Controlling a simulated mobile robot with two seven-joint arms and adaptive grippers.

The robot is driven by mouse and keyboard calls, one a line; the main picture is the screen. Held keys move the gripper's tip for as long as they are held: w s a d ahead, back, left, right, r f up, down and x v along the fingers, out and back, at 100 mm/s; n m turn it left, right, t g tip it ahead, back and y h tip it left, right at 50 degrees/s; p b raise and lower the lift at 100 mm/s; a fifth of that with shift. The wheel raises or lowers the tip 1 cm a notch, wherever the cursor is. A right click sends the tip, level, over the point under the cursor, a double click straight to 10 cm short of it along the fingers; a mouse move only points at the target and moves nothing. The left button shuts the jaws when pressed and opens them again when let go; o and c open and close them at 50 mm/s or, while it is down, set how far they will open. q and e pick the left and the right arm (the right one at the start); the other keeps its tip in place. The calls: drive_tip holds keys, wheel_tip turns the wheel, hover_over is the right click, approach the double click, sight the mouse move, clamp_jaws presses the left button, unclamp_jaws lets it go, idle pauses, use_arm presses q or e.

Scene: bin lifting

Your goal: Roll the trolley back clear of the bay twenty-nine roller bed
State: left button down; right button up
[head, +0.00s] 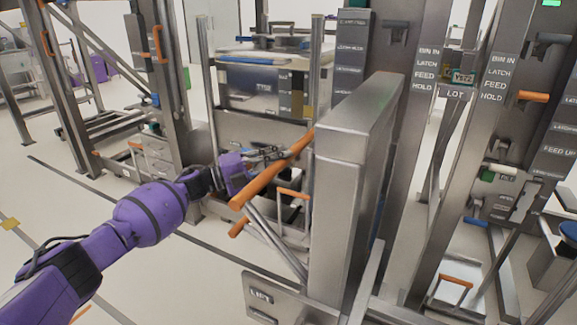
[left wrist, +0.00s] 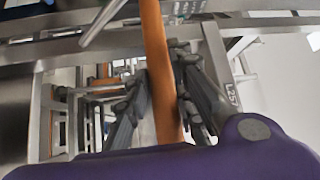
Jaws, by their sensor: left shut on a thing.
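My left gripper (head: 266,154) is shut on an orange bar (head: 262,186). The bar slants up and to the right beside a broad steel column. In the left wrist view the same bar (left wrist: 158,50) runs between my two fingers (left wrist: 160,85). The trolley appears to be the steel frame with upright posts (head: 207,75) behind the bar, but the column hides part of it. A grey metal bin (head: 245,88) sits between the posts. I cannot make out a bay number twenty-nine or the rollers. My right gripper is not in view.
The broad steel column (head: 340,190) stands close right of the bar, with a labelled plate (head: 272,300) low in front. Labelled bay posts (head: 425,90) stand at right. Another steel frame (head: 120,120) is at left. Pale floor (head: 120,195) is open at front left.

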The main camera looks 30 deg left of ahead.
use_arm(q)
drive_tip(key=shift+d+r+h, duration=0.3)
drive_tip(key=shift+d+r, duration=0.1)
drive_tip(key=shift+d, duration=0.35)
drive_tip(key=shift+w+d+m, duration=0.1)
drive_tip(key=shift+d+m, duration=0.2)
drive_tip(key=shift+d, duration=0.05)
drive_tip(key=c, duration=1.8)
unclamp_jaws()
drive_tip(key=o, duration=0.3)
drive_tip(key=shift+g, duration=0.3)
drive_tip(key=shift+s+a+f, duration=0.3)
drive_tip(key=shift+a, duration=0.2)
drive_tip(key=v, duration=1.1)
drive_tip(key=shift+s+r, duration=0.15)
